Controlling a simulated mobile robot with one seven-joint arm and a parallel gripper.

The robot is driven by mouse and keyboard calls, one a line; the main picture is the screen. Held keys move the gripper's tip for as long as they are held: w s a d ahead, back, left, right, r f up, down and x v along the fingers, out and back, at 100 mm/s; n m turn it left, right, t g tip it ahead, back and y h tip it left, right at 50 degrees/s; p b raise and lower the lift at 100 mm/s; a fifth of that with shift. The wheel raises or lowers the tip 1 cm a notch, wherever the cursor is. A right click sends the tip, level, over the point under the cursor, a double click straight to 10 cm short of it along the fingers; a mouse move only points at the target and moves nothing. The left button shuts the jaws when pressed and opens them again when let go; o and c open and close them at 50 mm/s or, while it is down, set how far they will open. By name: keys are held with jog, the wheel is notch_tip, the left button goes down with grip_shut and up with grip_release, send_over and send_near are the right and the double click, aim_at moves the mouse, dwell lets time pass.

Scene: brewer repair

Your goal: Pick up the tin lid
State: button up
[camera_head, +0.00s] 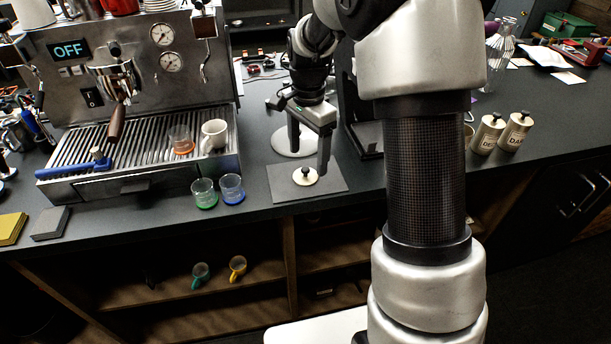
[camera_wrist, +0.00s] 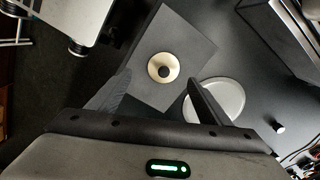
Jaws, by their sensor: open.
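The tin lid (camera_head: 305,176) is a small cream disc with a dark knob. It lies flat on a grey square mat (camera_head: 283,189) on the counter. In the wrist view the lid (camera_wrist: 163,68) shows just ahead of the fingers, with its dark knob facing the camera. My gripper (camera_head: 309,158) is open and points down over the mat. One finger reaches down close to the lid in the head view. In the wrist view the two fingers of my gripper (camera_wrist: 160,92) are spread wide, with the lid in line with the gap between them. Nothing is held.
A white round plate (camera_head: 292,142) lies behind the mat. Green and blue glasses (camera_head: 231,189) stand left of it. The espresso machine (camera_head: 130,100) fills the left side. Two labelled tins (camera_head: 515,131) stand at the right. Counter right of the mat is partly hidden by my arm.

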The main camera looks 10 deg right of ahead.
aim_at(306, 168)
jog(key=f, duration=0.5)
jog(key=shift+w+a+f, duration=0.1)
jog(key=shift+w+a, duration=0.1)
jog(key=shift+w, duration=0.15)
jog(key=c, duration=1.1)
